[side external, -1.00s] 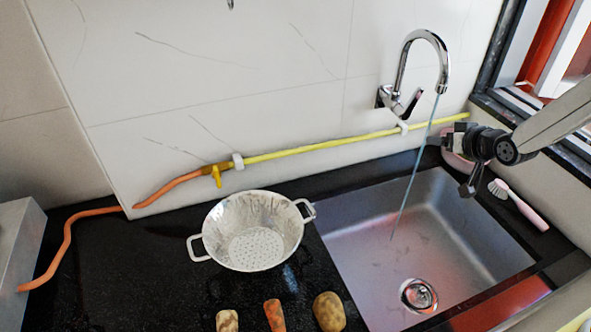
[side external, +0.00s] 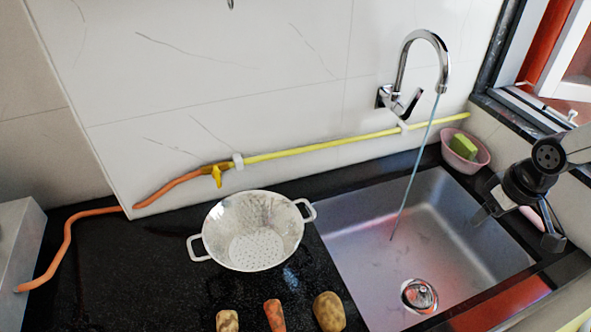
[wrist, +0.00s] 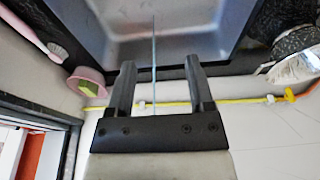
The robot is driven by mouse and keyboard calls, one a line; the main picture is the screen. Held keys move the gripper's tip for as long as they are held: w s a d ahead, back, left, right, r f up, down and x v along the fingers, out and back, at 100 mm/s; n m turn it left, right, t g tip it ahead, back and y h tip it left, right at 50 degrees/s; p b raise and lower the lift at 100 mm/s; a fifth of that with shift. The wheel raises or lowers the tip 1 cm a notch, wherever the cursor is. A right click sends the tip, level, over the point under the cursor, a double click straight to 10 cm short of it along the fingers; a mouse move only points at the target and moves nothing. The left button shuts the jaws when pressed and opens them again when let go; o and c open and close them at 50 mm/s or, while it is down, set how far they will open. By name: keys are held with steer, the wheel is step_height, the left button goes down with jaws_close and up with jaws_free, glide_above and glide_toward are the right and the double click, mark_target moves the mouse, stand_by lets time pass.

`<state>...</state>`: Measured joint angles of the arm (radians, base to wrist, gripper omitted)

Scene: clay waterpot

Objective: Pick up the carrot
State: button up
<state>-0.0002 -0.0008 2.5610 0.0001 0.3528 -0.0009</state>
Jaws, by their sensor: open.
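The orange carrot (side external: 274,316) lies on the black counter at the bottom edge of the side view, partly cut off by the frame. It lies between two brownish, potato-like vegetables, one on its left (side external: 227,321) and one on its right (side external: 329,312). My gripper (side external: 517,228) is open and empty over the right side of the sink, far to the right of the carrot. In the wrist view my gripper (wrist: 160,62) shows two spread fingers with nothing between them but the water stream and sink behind. The carrot is not visible in that view.
A white colander (side external: 256,232) stands on the counter behind the vegetables. The steel sink (side external: 450,230) has a running tap (side external: 420,40) above it. A pink bowl with a green sponge (side external: 465,152) stands at the back corner. A yellow pipe (side external: 320,145) runs along the wall.

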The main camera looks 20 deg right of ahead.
steer(key=shift+o, duration=1)
steer(key=shift+w, duration=0.1)
